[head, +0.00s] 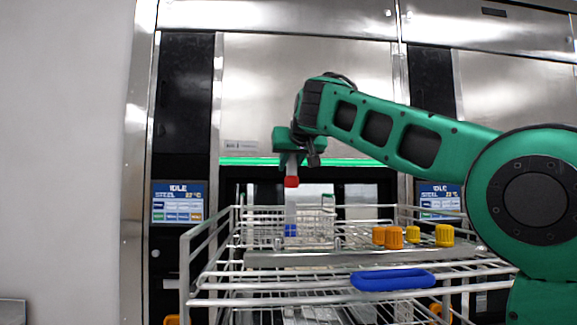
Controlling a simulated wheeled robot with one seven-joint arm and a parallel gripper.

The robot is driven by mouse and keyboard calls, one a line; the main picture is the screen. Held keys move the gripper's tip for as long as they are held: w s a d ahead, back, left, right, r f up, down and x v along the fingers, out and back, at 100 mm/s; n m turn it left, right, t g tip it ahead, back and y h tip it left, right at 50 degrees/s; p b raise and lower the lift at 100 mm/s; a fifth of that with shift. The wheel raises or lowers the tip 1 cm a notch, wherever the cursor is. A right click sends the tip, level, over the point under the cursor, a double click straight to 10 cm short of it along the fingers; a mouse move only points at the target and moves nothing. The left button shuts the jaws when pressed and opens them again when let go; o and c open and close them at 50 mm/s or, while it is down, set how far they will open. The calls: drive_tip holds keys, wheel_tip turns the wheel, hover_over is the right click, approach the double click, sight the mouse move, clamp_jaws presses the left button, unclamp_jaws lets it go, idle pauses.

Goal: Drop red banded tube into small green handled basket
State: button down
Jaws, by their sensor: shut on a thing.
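My gripper (292,165) points down above the rack and is shut on the red banded tube. The tube's red band (291,181) shows just under the jaws. A pale, clear-looking length hangs below it, hard to make out against the background. A small wire basket (312,229) stands on the rack at the back, below the gripper. A green piece (328,197) shows at its right end, seemingly its handle. A blue piece (290,230) shows below the tube, in line with the basket's wires. I cannot tell whether it belongs to the tube.
The basket stands on a wire rack (225,286) with a blue handle (392,280) at its front. Several orange and yellow caps (394,237) stand to the right of the basket. Steel washers with blue idle screens (177,202) stand behind.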

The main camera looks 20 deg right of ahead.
drive_tip(key=c, duration=1.5)
unclamp_jaws()
drive_tip(key=shift+o, duration=0.2)
drive_tip(key=shift+s, duration=0.1)
drive_tip(key=v, duration=0.9)
drive_tip(key=shift+s+r, duration=0.15)
drive_tip(key=shift+s, duration=0.2)
drive_tip(key=shift+s+r, duration=0.15)
drive_tip(key=shift+s, duration=0.15)
drive_tip(key=shift+s, duration=0.1)
